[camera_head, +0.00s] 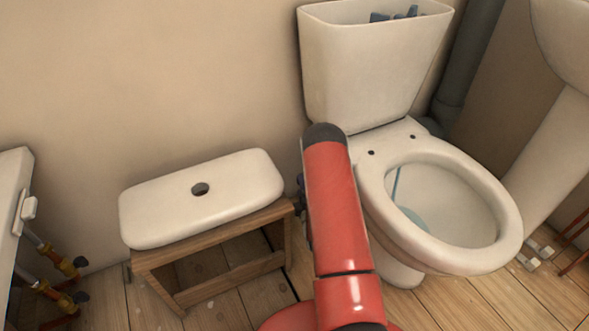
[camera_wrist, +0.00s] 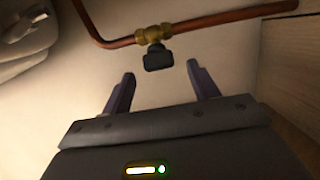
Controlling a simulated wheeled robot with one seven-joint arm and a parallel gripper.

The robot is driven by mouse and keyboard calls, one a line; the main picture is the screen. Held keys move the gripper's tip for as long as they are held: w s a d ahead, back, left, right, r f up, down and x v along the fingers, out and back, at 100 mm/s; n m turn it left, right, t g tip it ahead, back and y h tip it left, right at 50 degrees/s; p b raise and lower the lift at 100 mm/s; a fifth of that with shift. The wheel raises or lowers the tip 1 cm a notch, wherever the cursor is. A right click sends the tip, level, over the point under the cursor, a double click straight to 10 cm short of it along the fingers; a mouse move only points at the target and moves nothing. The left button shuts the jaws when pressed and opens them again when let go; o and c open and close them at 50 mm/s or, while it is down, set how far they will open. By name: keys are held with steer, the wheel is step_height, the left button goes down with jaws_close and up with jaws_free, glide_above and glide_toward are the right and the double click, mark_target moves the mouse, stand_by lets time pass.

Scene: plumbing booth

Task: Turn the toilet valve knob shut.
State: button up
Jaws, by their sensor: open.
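In the wrist view a dark valve knob (camera_wrist: 158,57) sits on a brass valve body (camera_wrist: 153,34) in a copper pipe (camera_wrist: 215,24) along the wall. My gripper (camera_wrist: 160,80) is open, with its two dark fingers apart and nothing between them. The knob lies just beyond the fingertips, roughly centred between them, and I see no contact. In the head view the toilet (camera_head: 430,200) stands at the right with its tank (camera_head: 370,65) open on top. My red arm hides the valve and my gripper there.
A wooden stool (camera_head: 210,265) left of my arm carries the white tank lid (camera_head: 200,198). Brass valves (camera_head: 62,265) and a white fixture (camera_head: 12,200) are at the far left. A wooden surface (camera_wrist: 290,75) borders the wrist view's right side. A white pedestal (camera_head: 550,150) stands at the right.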

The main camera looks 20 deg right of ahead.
steer(key=w+d, duration=0.1)
steer(key=w, duration=0.5)
steer(key=shift+w+d+b, duration=0.15)
steer(key=shift+w+b, duration=0.15)
steer(key=shift+b, duration=0.05)
steer(key=c, duration=1)
steer(key=shift+s+r+m+t+h, duration=0.1)
steer(key=shift+r+m+t+h, duration=0.15)
steer(key=shift+m+t+h, duration=0.6)
steer(key=shift+r+m+t+h, duration=0.25)
steer(key=shift+m+t, duration=0.7)
steer(key=shift+m, duration=0.7)
